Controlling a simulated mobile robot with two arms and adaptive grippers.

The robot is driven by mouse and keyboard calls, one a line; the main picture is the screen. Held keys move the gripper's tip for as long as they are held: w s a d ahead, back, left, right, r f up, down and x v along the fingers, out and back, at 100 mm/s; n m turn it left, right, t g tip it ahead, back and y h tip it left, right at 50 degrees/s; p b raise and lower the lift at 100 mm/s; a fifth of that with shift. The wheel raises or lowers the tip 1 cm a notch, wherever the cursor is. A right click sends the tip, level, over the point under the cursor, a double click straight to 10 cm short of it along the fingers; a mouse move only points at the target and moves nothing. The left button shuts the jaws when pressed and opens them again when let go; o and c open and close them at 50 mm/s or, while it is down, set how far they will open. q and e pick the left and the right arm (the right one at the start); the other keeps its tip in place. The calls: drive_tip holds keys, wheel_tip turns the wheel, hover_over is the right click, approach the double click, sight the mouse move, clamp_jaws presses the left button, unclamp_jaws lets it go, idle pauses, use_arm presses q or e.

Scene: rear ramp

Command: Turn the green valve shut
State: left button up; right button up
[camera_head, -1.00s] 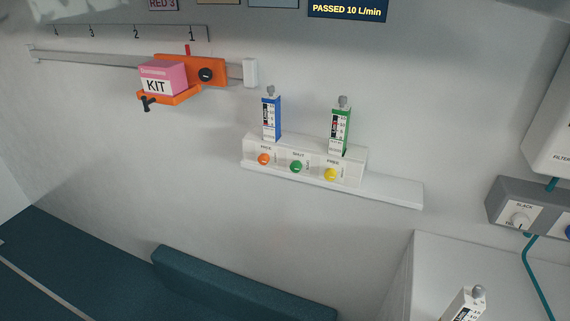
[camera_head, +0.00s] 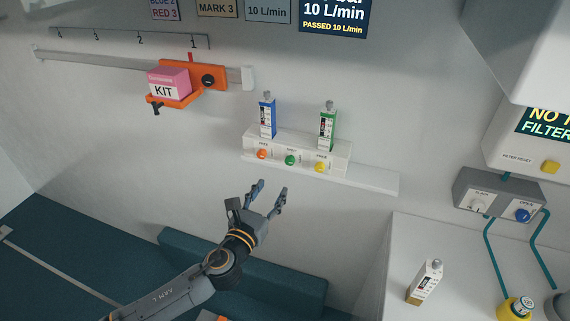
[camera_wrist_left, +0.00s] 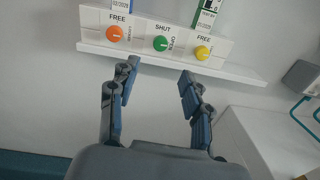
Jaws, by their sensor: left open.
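The green valve (camera_head: 290,160) is the middle round knob on a white panel (camera_head: 338,158) on the wall. In the left wrist view the green valve (camera_wrist_left: 160,43) sits under the word SHUT, with OPEN printed beside it. An orange knob (camera_head: 262,154) is on its left and a yellow knob (camera_head: 320,167) on its right. My left gripper (camera_head: 270,187) is open and empty, below the panel and apart from it. In the left wrist view its fingers (camera_wrist_left: 157,83) stand wide apart, with the green valve beyond the gap. My right gripper is not in view.
A blue flowmeter (camera_head: 267,118) and a green one (camera_head: 327,127) stand above the panel. A white ledge (camera_head: 375,180) runs below it. A pink kit box (camera_head: 168,85) sits on an orange holder to the left. A white counter (camera_head: 450,245) is at right.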

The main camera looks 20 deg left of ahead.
sight(289, 162)
use_arm(q)
drive_tip(key=w, duration=0.7)
drive_tip(key=w+d+p, duration=0.1)
drive_tip(key=w, duration=0.3)
clamp_jaws()
